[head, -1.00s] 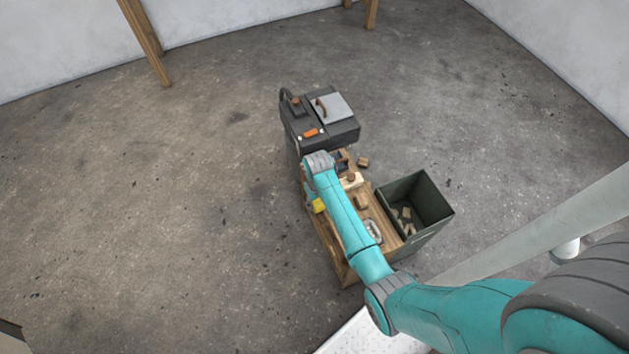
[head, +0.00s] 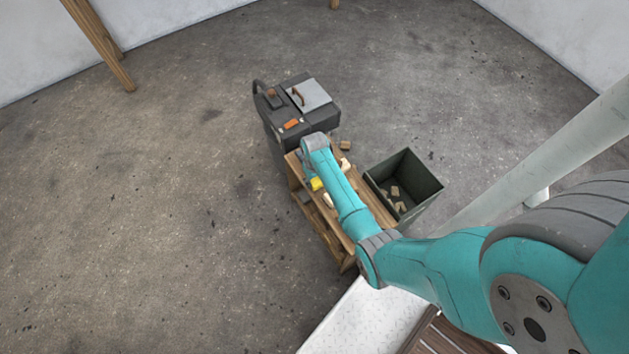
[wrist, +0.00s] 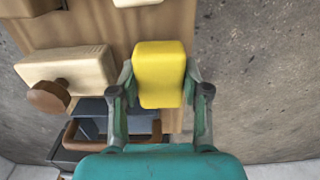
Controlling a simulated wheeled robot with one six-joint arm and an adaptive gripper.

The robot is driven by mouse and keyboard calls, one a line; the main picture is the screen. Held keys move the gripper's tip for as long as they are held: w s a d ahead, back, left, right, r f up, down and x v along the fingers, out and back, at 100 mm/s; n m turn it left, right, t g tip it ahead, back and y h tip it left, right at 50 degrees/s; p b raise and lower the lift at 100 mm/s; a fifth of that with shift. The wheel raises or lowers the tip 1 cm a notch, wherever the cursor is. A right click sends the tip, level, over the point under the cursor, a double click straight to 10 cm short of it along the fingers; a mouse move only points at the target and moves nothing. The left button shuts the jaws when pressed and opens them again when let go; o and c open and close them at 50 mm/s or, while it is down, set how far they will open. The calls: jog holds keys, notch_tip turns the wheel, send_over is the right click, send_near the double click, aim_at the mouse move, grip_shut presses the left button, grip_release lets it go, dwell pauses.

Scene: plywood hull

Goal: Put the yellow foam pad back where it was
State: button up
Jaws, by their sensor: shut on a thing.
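The yellow foam pad (wrist: 159,75) is a small rounded block, held between the two fingers of my gripper (wrist: 160,88) in the wrist view. One finger presses on each side of it. In the head view the yellow pad (head: 316,184) shows at the left edge of the wooden bench (head: 368,205), beside my teal arm, which hides most of my gripper there. The bench top lies behind the pad in the wrist view. I cannot tell whether the pad touches it.
A pale wood block with a round brown knob (wrist: 50,95) lies left of the pad. A dark machine (head: 300,112) with a grey lid stands at the bench's far end. A dark green bin (head: 405,185) with several wood scraps stands at its right. Floor to the left is clear.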

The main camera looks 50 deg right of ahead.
aim_at(315, 180)
jog(key=shift+f, duration=0.7)
jog(key=shift+f, duration=0.1)
jog(key=o, duration=1.1)
notch_tip(315, 180, up, 12)
jog(key=shift+r, duration=0.15)
jog(key=shift+s+a, duration=0.1)
